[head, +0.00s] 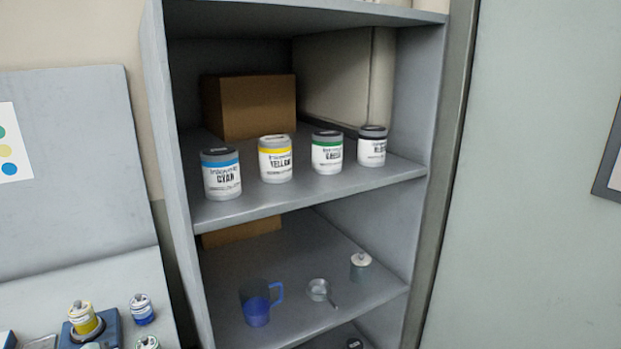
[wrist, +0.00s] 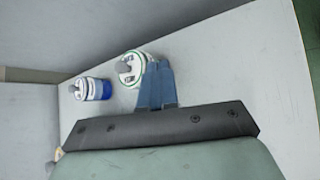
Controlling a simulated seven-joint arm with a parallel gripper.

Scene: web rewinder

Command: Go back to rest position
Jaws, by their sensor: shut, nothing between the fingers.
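My gripper (wrist: 158,68) shows in the wrist view with its two blue fingers together and nothing between them. Its fingertips are beside a small white jar with a green ring (wrist: 130,69), overlapping its edge in the picture; I cannot tell if they touch. A small jar with a blue band (wrist: 93,89) lies further left in that view. Both stand on a pale grey surface (wrist: 215,60). My gripper is not in the head view.
In the head view a grey shelf (head: 330,193) holds cyan (head: 222,180), yellow (head: 276,165), green (head: 327,157) and black (head: 372,150) labelled cans. Below are a blue jug (head: 256,308) and a small metal cup (head: 318,290). A yellow jar (head: 83,317) sits on a blue device at lower left.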

